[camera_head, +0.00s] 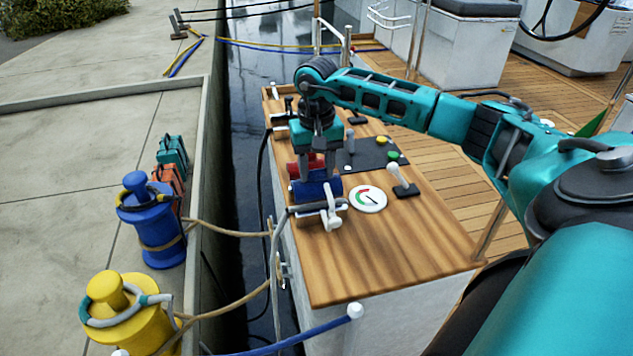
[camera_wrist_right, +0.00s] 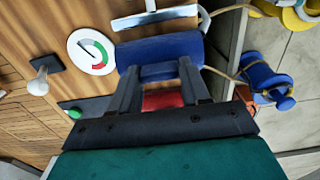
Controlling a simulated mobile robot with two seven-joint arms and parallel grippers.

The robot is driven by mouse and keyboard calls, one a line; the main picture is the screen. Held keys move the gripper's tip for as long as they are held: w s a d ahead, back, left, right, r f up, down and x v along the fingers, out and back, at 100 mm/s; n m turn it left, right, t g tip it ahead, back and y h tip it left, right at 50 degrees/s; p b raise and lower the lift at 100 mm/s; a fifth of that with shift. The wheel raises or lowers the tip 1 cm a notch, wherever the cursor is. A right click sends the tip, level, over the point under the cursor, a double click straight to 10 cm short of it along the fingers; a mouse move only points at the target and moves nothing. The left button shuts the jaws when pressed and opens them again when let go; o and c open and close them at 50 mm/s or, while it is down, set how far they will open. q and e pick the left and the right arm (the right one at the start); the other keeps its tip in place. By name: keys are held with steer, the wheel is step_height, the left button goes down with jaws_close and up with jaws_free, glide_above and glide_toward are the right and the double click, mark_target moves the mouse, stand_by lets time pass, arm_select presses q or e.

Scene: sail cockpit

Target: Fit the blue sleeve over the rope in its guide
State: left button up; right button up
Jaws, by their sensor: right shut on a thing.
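The blue sleeve (camera_head: 322,189) is a short, thick cylinder above the wooden console top; it also shows in the wrist view (camera_wrist_right: 160,49). My right gripper (camera_head: 319,172) points down from above and is shut on the sleeve, with one finger to each side in the wrist view (camera_wrist_right: 158,78). A grey rope-like tube (camera_head: 302,209) runs beside the sleeve's near side and bends down over the console's left edge. A white fitting (camera_head: 331,212) sits by its end; I cannot tell whether it is the guide. My left gripper is not in view.
A red cylinder (camera_head: 303,166) lies just behind the sleeve. A round gauge (camera_head: 368,199) and a lever (camera_head: 402,181) are to the right. The near console top (camera_head: 385,250) is clear. Blue (camera_head: 152,225) and yellow (camera_head: 125,315) bollards stand left, across the water gap.

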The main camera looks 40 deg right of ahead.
mark_target(317, 179)
step_height(317, 179, down, 4)
steer(key=shift+f+b, duration=0.15)
steer(key=shift+b, duration=0.4)
steer(key=shift+f, duration=0.15)
steer(key=o, duration=1.1)
